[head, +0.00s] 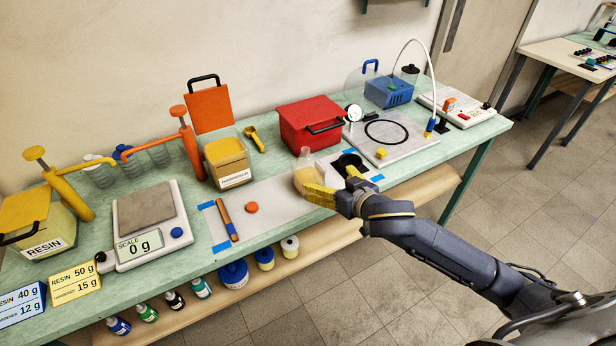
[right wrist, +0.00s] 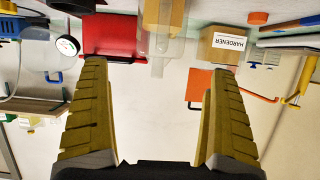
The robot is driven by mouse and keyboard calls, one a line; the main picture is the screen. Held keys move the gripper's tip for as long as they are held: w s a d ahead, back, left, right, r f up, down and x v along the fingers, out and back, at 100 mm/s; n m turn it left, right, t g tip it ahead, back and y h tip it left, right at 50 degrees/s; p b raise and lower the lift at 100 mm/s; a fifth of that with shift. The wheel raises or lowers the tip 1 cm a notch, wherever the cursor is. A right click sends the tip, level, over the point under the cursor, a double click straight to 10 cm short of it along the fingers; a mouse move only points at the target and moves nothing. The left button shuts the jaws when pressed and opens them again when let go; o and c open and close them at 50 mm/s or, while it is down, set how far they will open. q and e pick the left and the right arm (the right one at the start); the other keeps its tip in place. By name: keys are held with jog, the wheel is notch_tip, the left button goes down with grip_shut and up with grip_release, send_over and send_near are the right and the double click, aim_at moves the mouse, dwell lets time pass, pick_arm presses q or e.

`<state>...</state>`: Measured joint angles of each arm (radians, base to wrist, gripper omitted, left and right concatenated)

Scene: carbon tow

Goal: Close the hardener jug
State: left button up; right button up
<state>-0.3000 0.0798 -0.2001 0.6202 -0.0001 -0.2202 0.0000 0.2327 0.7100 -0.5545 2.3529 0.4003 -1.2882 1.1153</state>
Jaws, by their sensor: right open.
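The hardener jug (head: 227,160) is a yellowish box with a white label on the bench. Its orange lid (head: 208,108), with a black handle, stands raised upright at the back of the jug, so the jug is open. My right gripper (head: 330,181) is open and empty, to the right of the jug and apart from it, close to a clear cup (head: 306,176) with amber liquid. In the right wrist view, which looks upside down, the jug (right wrist: 222,46) and lid (right wrist: 234,99) lie beyond the fingertips (right wrist: 158,70). My left gripper is out of view.
A red box (head: 309,122) stands behind the cup. An orange pump (head: 186,140) is just left of the jug. A yellow-handled tool (head: 256,140) lies right of it. A scale (head: 148,215) reading 0 g, a wooden-handled tool (head: 228,220) and an orange disc (head: 252,207) lie in front.

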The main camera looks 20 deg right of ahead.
jog(key=c, duration=0.8)
